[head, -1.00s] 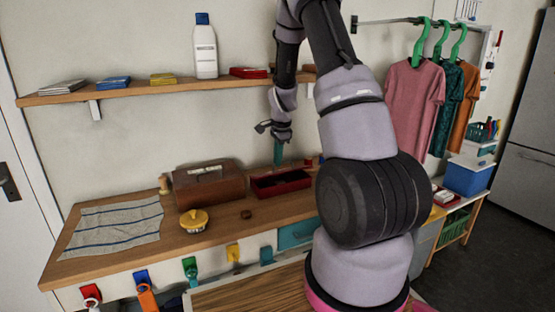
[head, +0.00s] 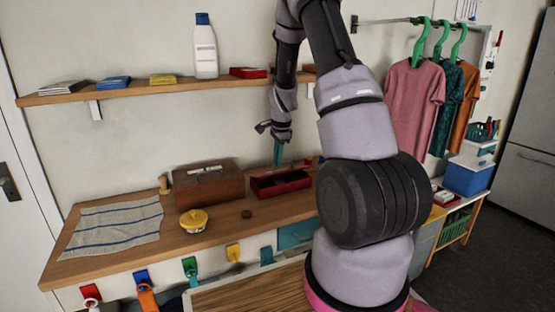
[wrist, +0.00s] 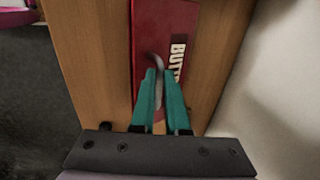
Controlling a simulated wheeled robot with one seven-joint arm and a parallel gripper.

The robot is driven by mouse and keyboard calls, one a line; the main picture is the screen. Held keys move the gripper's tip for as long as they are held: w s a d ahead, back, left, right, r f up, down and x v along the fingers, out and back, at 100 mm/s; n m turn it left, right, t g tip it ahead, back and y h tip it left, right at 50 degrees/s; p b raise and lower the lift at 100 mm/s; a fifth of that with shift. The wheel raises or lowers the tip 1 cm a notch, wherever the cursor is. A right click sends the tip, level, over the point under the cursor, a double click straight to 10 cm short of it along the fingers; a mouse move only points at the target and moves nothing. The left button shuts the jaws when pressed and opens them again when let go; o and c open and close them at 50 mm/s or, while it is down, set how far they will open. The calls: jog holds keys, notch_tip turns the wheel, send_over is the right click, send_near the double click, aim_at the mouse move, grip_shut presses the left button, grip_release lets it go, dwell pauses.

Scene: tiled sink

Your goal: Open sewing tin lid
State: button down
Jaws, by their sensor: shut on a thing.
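A round yellow tin with a lidded top (head: 193,220) sits on the wooden counter. A brown box (head: 208,184) with a label on top stands behind it, closed. I cannot tell which is the sewing tin. A red box (head: 281,186) stands to the right, dark inside; in the wrist view its red surface (wrist: 176,20) bears partly hidden white lettering starting "BUTT". My gripper (head: 278,163) points down above the red box, apart from the yellow tin. In the wrist view, its teal fingers (wrist: 163,78) are shut on a thin grey curved piece (wrist: 159,66).
A striped cloth (head: 110,226) covers the counter's left end. A shelf (head: 140,90) with a white bottle (head: 204,50) runs above. Coloured hooks line the counter front. My arm hides the counter's right end.

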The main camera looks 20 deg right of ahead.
jog(key=shift+w, duration=0.1)
jog(key=shift+w+r, duration=0.4)
jog(key=shift+w, duration=0.15)
jog(key=c, duration=0.9)
grip_release()
